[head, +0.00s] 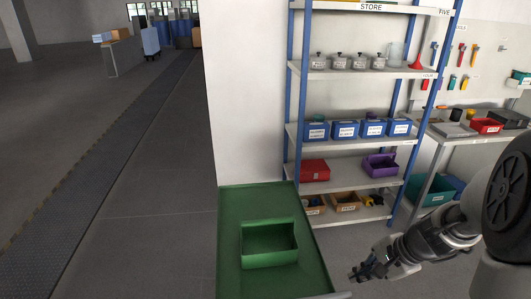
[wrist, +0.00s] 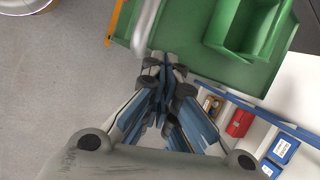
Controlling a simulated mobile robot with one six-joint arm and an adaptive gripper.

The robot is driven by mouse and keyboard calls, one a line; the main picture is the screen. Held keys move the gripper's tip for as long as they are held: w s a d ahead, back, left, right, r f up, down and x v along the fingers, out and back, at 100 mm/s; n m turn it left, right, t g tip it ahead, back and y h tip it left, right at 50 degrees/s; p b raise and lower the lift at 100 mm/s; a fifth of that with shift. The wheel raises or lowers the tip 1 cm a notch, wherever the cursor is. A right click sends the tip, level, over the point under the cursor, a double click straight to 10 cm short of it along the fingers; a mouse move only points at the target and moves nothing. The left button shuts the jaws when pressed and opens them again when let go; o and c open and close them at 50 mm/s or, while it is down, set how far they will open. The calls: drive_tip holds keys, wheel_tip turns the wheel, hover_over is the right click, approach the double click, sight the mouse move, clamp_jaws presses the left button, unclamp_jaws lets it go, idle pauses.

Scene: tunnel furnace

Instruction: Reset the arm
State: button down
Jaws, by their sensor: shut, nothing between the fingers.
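My gripper (head: 364,271) is at the lower right of the head view, at the end of my arm, which reaches in from the right edge. It is to the right of the green tray table and apart from it. In the wrist view my gripper (wrist: 164,75) points toward the top of the picture, its fingers together with nothing between them. Bare grey floor shows on its left side.
A green-topped table (head: 231,215) holds an open green bin (head: 269,260). A blue-post shelf (head: 292,100) carries blue bins (head: 345,131), a red box (head: 314,170) and a purple bin (head: 380,165). A workbench (head: 480,138) stands right. A wide floor lane (head: 150,190) is clear on the left.

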drive_tip(key=s+a+r+n+h, duration=0.1)
drive_tip(key=s+a+r+n, duration=0.25)
drive_tip(key=a+r, duration=0.2)
drive_tip(key=s+a+r+n+h, duration=0.1)
drive_tip(key=s+a+r+n, duration=0.25)
drive_tip(key=r, duration=0.35)
drive_tip(key=s+a+r+n+h, duration=0.1)
drive_tip(key=s+r+n, duration=0.1)
drive_tip(key=s, duration=0.3)
drive_tip(key=s+a+r+n+t+h, duration=0.1)
drive_tip(key=s+a+n, duration=0.1)
drive_tip(key=s+n, duration=0.3)
drive_tip(key=shift+s+r+n+t, duration=0.3)
drive_tip(key=shift+s+r, duration=0.05)
drive_tip(key=shift+s, duration=0.4)
